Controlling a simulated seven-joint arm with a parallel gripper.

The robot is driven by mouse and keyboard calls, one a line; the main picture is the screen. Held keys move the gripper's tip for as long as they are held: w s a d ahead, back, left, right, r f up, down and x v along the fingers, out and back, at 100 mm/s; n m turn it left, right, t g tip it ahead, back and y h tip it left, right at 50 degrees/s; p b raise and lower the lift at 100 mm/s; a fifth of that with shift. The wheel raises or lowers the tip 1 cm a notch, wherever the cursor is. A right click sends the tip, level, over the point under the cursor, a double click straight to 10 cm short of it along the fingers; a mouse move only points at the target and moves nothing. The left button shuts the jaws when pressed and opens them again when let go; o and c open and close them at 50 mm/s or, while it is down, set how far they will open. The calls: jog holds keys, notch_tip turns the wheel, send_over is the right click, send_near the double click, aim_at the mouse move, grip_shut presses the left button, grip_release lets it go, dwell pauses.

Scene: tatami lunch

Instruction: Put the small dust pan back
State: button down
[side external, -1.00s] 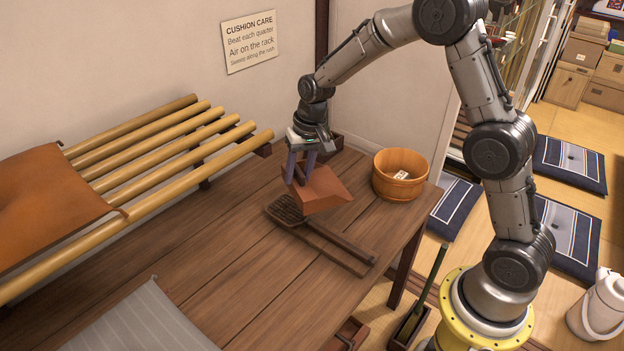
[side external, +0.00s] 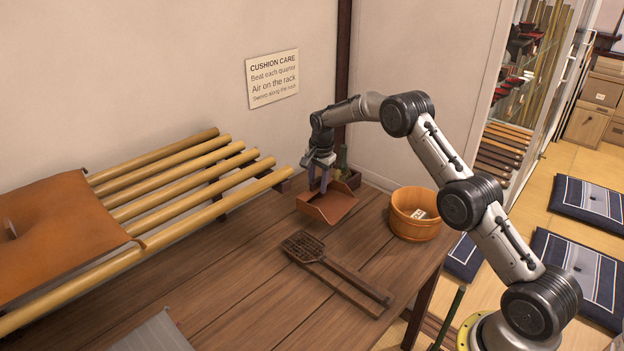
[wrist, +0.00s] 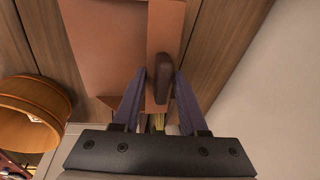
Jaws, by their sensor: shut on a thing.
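The small dust pan (side external: 328,209) is reddish brown with a low raised rim. My gripper (side external: 322,188) is shut on its dark handle (wrist: 163,76), near the wall end of the wooden table. The pan lies roughly level, its open side toward the side camera. I cannot tell whether its underside touches the table. In the wrist view the pan's flat tray (wrist: 108,45) extends beyond the fingers, and my gripper (wrist: 154,90) has a finger on each side of the handle.
A wooden tub (side external: 415,214) stands to the right. A bamboo rack (side external: 190,190) with an orange cushion (side external: 62,225) is at left.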

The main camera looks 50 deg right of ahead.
aim_at(319, 198)
jog(key=shift+d+f, duration=0.15)
jog(key=shift+f, duration=3.7)
jog(key=shift+c, duration=1.8)
grip_release()
jog(key=shift+s, duration=0.1)
